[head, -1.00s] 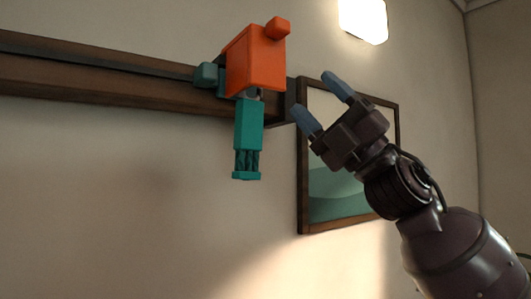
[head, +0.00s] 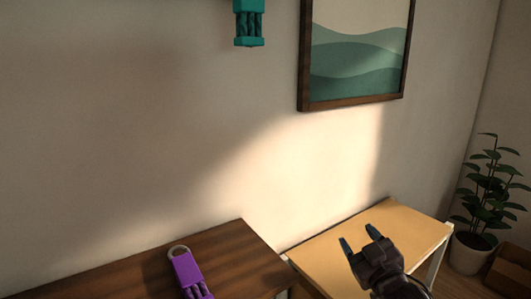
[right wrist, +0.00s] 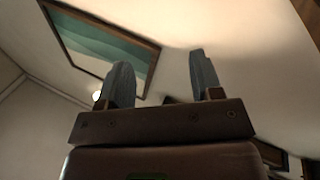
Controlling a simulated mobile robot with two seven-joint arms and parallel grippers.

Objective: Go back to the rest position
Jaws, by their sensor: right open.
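My right gripper (head: 361,238) is open and empty at the lower right of the head view, in front of the light wooden table. Its two blue-grey fingers stand apart in the right wrist view (right wrist: 160,82), with nothing between them. A teal cord holder (head: 249,24) hangs at the top edge of the head view, its upper part cut off. A purple piece with a grey ring (head: 186,268) is over the dark wooden table at the bottom, cut off by the frame. My left gripper is not in view.
The dark wooden table (head: 226,250) is at the lower left, and the light wooden table (head: 325,255) stands to its right. A framed wave picture (head: 357,65) hangs on the wall. A potted plant (head: 488,200) stands at the far right. The wall's middle is clear.

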